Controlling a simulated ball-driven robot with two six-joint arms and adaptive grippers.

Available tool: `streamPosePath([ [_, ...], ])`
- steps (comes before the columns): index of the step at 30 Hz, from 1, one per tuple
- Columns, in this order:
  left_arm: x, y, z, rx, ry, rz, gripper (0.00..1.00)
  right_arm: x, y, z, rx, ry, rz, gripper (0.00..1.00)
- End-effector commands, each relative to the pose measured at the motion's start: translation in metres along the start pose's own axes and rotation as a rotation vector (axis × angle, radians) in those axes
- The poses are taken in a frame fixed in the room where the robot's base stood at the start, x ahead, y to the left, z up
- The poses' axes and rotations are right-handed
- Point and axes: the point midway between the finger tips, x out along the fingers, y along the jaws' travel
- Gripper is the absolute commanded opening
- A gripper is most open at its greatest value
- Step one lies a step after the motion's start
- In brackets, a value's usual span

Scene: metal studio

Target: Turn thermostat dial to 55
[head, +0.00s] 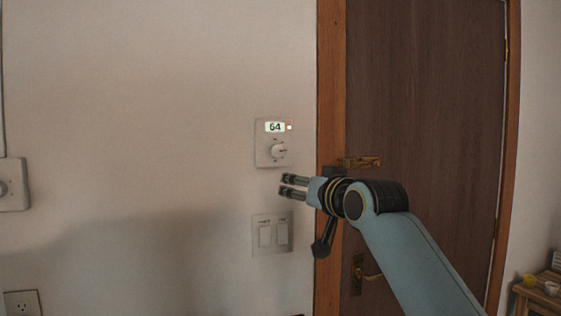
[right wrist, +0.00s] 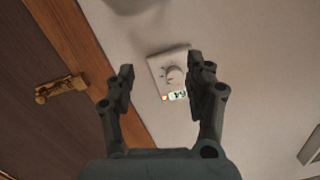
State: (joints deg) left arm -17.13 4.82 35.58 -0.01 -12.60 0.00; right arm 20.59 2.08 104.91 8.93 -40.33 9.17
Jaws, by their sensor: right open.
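The thermostat (head: 263,147) is a white wall plate beside the door frame, with a lit display (head: 275,127) reading 64. Its round dial (head: 278,150) sits below the display. My right gripper (head: 284,186) is open and empty, just below the thermostat in the head view, apart from the dial. In the right wrist view the thermostat (right wrist: 157,63) and its dial (right wrist: 173,75) show beyond and between the open fingers (right wrist: 161,76), with the display near the right finger. My left gripper is not in view.
A double light switch (head: 272,235) is on the wall below the gripper. A brown door (head: 425,120) with brass handles stands right, behind my right arm. Another switch plate (head: 13,184) and a socket (head: 23,303) are at left. A small wooden table (head: 540,298) stands at lower right.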

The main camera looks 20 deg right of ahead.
Motion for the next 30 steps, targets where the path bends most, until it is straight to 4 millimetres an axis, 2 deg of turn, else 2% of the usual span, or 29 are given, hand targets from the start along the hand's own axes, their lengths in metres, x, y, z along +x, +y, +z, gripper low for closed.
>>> streamPosePath([
  [1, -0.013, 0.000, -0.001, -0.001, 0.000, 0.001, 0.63, -0.005, -0.010, -0.032, 0.003, 0.031, -0.013, 0.54],
  [3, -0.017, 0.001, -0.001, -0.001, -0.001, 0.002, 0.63, -0.009, -0.018, -0.054, 0.006, 0.057, -0.024, 0.54],
  [6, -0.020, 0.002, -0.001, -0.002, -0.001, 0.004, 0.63, -0.008, -0.022, -0.067, 0.009, 0.073, -0.032, 0.54],
  [11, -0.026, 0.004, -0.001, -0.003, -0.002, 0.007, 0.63, 0.013, -0.024, -0.070, 0.009, 0.076, -0.033, 0.54],
  [21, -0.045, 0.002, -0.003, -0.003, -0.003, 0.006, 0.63, 0.076, -0.025, -0.075, 0.008, 0.076, -0.033, 0.54],
  [25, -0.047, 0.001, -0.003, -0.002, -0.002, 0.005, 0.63, 0.089, -0.025, -0.075, 0.008, 0.076, -0.033, 0.54],
  [30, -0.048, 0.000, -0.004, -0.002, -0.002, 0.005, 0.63, 0.096, -0.025, -0.074, 0.008, 0.077, -0.032, 0.54],
])
